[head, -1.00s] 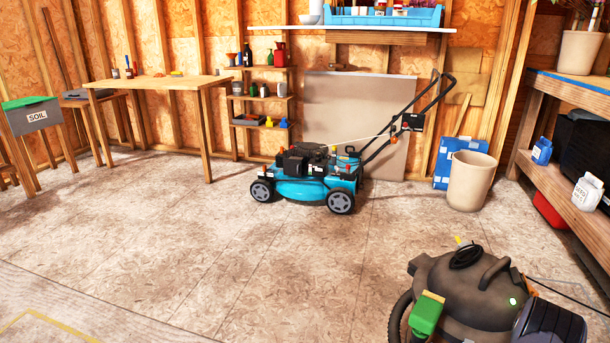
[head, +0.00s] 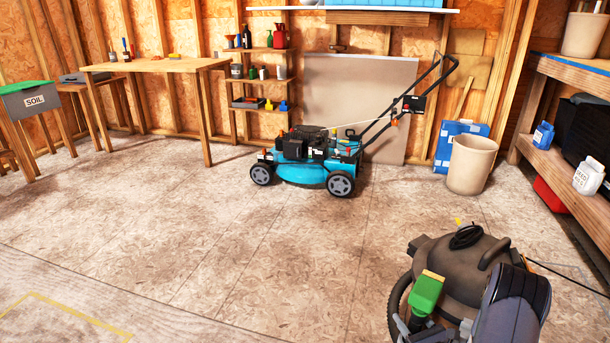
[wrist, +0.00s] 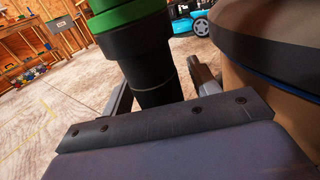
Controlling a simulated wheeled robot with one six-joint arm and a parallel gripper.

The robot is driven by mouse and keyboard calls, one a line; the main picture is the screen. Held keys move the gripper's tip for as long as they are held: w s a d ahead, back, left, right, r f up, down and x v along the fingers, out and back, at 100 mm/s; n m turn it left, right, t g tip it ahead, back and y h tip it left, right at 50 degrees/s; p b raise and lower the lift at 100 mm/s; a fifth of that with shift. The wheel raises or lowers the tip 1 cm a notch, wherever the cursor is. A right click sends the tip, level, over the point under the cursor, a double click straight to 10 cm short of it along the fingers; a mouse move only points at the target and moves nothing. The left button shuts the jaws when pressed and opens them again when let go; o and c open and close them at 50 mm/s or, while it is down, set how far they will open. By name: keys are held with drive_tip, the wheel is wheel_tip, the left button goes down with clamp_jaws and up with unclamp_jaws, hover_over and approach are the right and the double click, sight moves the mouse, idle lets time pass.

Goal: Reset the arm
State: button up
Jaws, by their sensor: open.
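My gripper (wrist: 160,90) is open in the wrist view, with a black cylinder (wrist: 148,62) with a green top band (wrist: 128,14) standing between its fingers. I cannot tell whether the fingers touch it. In the head view, a green-topped part (head: 427,292) stands at the near side of a dark shop vacuum (head: 455,265) at the lower right. Grey parts of my gripper show low beside it, partly cut off by the frame edge and hidden by my dark arm link.
A blue mower (head: 310,160) stands on open floor ahead. A beige bin (head: 471,165) is beyond the vacuum. A workbench (head: 155,66) is at the back left, and a shelf unit (head: 541,138) lines the right. A black hose (head: 397,305) curves beside the vacuum.

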drive_tip(key=shift+s+r+p, duration=0.1)
drive_tip(key=shift+r+p, duration=0.55)
drive_tip(key=shift+r, duration=0.3)
drive_tip(key=shift+r+p, duration=0.1)
drive_tip(key=shift+p, duration=0.75)
wheel_tip(320, 180, up, 7)
drive_tip(key=p, duration=0.5)
drive_tip(key=shift+s+f, duration=0.1)
drive_tip(key=shift+f, duration=0.15)
